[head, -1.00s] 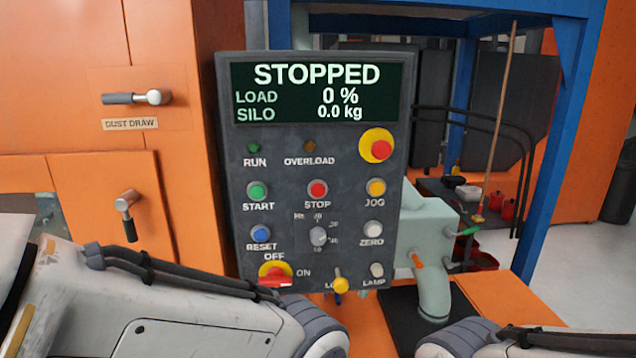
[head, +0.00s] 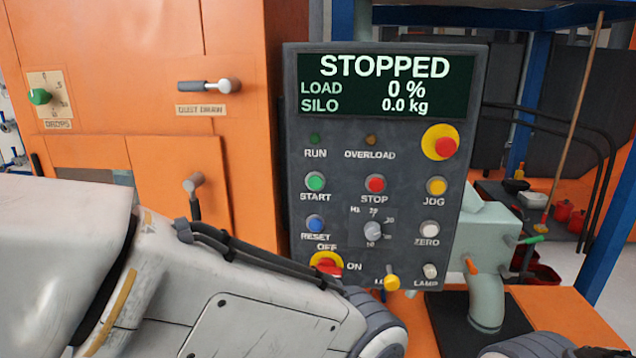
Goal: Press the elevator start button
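The control panel (head: 300,265) stands upright in the middle of the head view. Its display (head: 388,86) reads STOPPED, LOAD 0 %, SILO 0.0 kg. The green START button (head: 315,181) is at the left of the panel, beside the red STOP button (head: 375,184). The RUN lamp (head: 315,138) above it looks dark green. A red and yellow OFF/ON switch (head: 328,265) sits at the lower left, partly hidden by my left arm. My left arm fills the lower left, its gripper out of view. Only a bit of my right arm shows at the lower right, its gripper out of view.
A yellow and red mushroom button (head: 441,142) is at the panel's upper right. An orange cabinet (head: 120,110) with handles stands to the left. A pale green pipe (head: 487,300) and blue posts stand to the right.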

